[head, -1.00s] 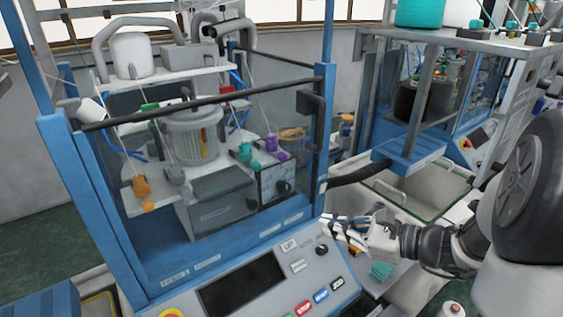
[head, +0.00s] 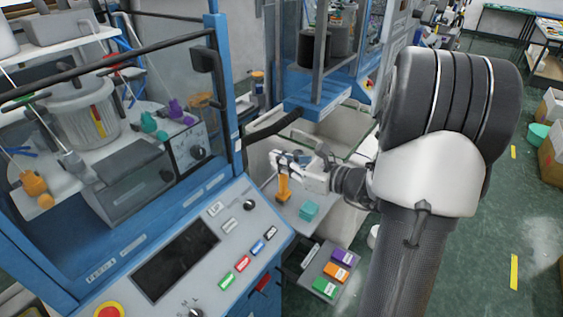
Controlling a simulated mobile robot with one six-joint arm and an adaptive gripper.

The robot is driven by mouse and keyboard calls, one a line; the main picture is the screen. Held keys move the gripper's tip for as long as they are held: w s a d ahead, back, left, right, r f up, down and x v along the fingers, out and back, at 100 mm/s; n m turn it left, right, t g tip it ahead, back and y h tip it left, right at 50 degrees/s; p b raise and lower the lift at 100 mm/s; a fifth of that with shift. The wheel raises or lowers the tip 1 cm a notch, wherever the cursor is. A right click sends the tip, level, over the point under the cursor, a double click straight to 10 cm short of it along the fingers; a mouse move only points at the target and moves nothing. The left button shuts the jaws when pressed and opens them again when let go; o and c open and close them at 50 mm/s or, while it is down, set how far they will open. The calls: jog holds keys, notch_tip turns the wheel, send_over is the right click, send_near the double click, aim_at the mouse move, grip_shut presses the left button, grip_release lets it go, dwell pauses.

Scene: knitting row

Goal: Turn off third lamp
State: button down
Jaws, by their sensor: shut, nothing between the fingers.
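No lamp can be told for certain in the head view. My gripper (head: 281,160) is shut and empty, at the right of the near blue machine, just above an orange upright object (head: 284,186) on a grey surface. I cannot tell whether they touch. The machine's sloping control panel (head: 182,222) has a dark screen (head: 176,260), a row of green, red, blue and black buttons (head: 247,256), and black knobs (head: 250,205). My gripper is beyond the panel's right edge.
A teal block (head: 309,210) lies near my gripper. A low box (head: 328,276) with orange, purple and green labelled tops stands right of the panel. A second blue-framed machine (head: 323,98) is behind. Green floor (head: 483,190) is open at right, with cardboard boxes (head: 552,150) at its edge.

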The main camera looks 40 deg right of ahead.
jog(key=b, duration=0.2)
send_near(239, 143)
jog(key=x, duration=0.2)
jog(key=f+x, duration=0.1)
jog(key=x, duration=0.2)
jog(key=shift+w+a+f, duration=0.1)
jog(key=shift+f, duration=0.1)
jog(key=shift+w+a+r, duration=0.1)
jog(key=shift+w+r, duration=0.05)
jog(key=shift+w, duration=0.3)
jog(key=shift+r+p, duration=0.1)
jog(key=shift+p, duration=0.25)
jog(key=p, duration=0.2)
jog(key=r+g+p, duration=0.1)
jog(key=shift+w+a+h+p, duration=0.2)
jog(key=shift+w+h+p, duration=0.1)
jog(key=shift+w+p, duration=0.1)
jog(key=shift+r+g+p, duration=0.1)
jog(key=shift+g+p, duration=0.5)
jog(key=shift+p, duration=0.4)
jog(key=shift+f+b, duration=0.3)
